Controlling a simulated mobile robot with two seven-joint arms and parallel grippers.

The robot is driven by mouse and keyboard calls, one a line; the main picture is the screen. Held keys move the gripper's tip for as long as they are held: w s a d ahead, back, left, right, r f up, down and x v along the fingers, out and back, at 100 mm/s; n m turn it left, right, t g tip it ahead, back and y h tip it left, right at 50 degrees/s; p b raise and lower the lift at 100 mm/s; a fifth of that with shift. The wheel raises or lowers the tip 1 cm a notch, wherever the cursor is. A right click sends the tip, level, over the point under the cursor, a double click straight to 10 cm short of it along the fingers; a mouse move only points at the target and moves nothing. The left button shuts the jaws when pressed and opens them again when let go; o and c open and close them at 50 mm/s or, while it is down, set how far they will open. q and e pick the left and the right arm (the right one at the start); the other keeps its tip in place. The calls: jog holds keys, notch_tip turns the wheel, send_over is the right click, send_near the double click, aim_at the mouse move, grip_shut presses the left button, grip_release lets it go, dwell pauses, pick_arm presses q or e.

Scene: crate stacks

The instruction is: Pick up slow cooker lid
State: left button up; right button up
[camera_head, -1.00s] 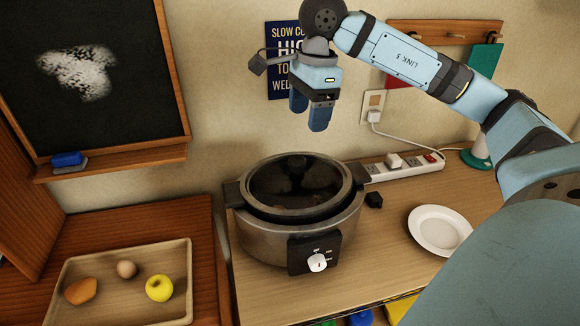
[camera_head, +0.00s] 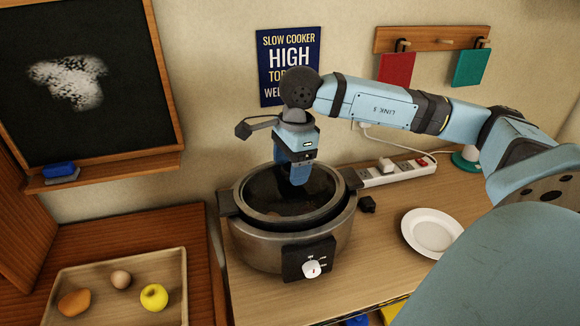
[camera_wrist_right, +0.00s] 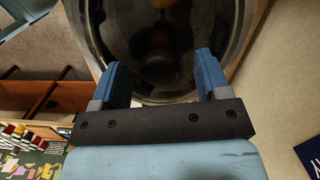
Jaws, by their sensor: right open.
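The slow cooker (camera_head: 262,246) stands on the wooden counter, with a black control panel and a pale knob on its front. Its dark glass lid (camera_head: 268,205) with a metal rim sits on top. In the right wrist view the lid (camera_wrist_right: 130,50) fills the upper middle, and a dark round knob (camera_wrist_right: 160,68) shows on it. My right gripper (camera_head: 299,180) points down over the back right part of the lid. In the right wrist view its two blue fingers (camera_wrist_right: 163,75) are apart, with nothing held between them. In the head view the fingers hide the lid knob. My left gripper is not in view.
A white plate (camera_head: 432,231) lies right of the cooker. A power strip (camera_head: 398,170) with plugs runs along the wall behind. A wooden tray (camera_head: 175,280) with an egg and fruit is at the lower left. A blackboard (camera_head: 90,80) and a blue sign (camera_head: 283,50) are on the wall.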

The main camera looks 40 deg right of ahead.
grip_shut()
jog(key=shift+r, duration=0.1)
